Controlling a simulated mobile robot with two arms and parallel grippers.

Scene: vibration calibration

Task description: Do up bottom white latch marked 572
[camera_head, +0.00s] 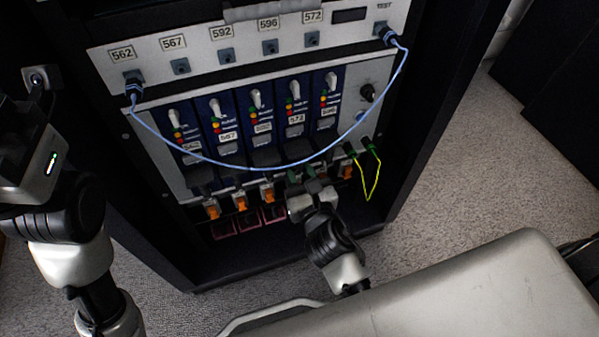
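The blue module marked 572 (297,119) is the fourth from the left in the rack, with a white latch (294,89) at its top. Its bottom white latch cannot be made out; the area below the module is dark and partly covered by my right gripper. My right gripper (303,178) is low at the rack front, just below the 572 module. Its fingertips are small and dark, and I cannot tell their gap or whether they touch anything. My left gripper (38,78) is at the far left, away from the modules; its fingers are mostly out of clear view.
A blue cable (245,168) hangs across the modules from the top panel (240,57). A yellow-green cable (377,182) loops at the right. Orange connectors (240,203) line the rack's bottom. The dark rack frame (425,125) bounds the right side. Carpet (490,160) is clear beyond.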

